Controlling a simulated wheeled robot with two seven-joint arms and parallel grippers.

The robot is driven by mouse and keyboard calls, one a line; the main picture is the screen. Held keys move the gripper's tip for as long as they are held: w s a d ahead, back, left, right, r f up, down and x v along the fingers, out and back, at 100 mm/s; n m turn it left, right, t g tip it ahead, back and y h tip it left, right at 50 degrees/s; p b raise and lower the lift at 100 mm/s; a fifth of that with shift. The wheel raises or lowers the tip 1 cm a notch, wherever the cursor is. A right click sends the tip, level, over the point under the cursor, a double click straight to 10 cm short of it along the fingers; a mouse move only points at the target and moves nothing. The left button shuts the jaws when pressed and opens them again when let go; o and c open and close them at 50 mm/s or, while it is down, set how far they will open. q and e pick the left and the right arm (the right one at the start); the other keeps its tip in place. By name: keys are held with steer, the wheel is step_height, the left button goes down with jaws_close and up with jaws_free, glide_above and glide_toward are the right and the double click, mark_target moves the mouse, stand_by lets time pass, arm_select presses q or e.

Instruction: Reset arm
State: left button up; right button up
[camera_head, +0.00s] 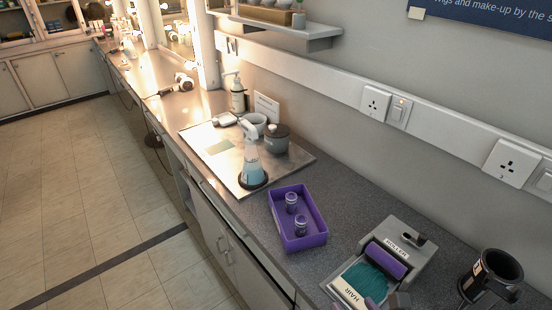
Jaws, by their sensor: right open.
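The rest of the right arm is out of the picture. My left gripper is not in view.
A purple tray (313,216) holds two small purple-marked jars. A metal board (214,164) carries a spray bottle (251,160), a dark pot (276,139) and other items. A black cup-like holder (490,272) stands at right. The wall has sockets; the floor at left is clear.

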steer(key=s+r+m+g+h, duration=0.1)
steer(key=s+m+g, duration=0.45)
steer(key=m, duration=1.25)
steer(key=s+r+m+g+h, duration=0.1)
steer(key=s+m+g, duration=0.45)
steer(key=m, duration=1.15)
steer(key=s+f+b, duration=0.3)
steer(key=f, duration=1.9)
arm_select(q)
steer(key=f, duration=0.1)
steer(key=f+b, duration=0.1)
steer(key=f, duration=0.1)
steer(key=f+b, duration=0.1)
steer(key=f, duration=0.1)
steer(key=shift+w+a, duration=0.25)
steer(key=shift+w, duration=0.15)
arm_select(e)
steer(key=s+d+f+g+h, duration=0.1)
steer(key=s+d+f, duration=0.1)
steer(key=s+f, duration=0.9)
steer(key=shift+s+d+f+n+g, duration=0.2)
steer(key=shift+s+n+g, duration=0.15)
steer(key=shift+s, duration=0.25)
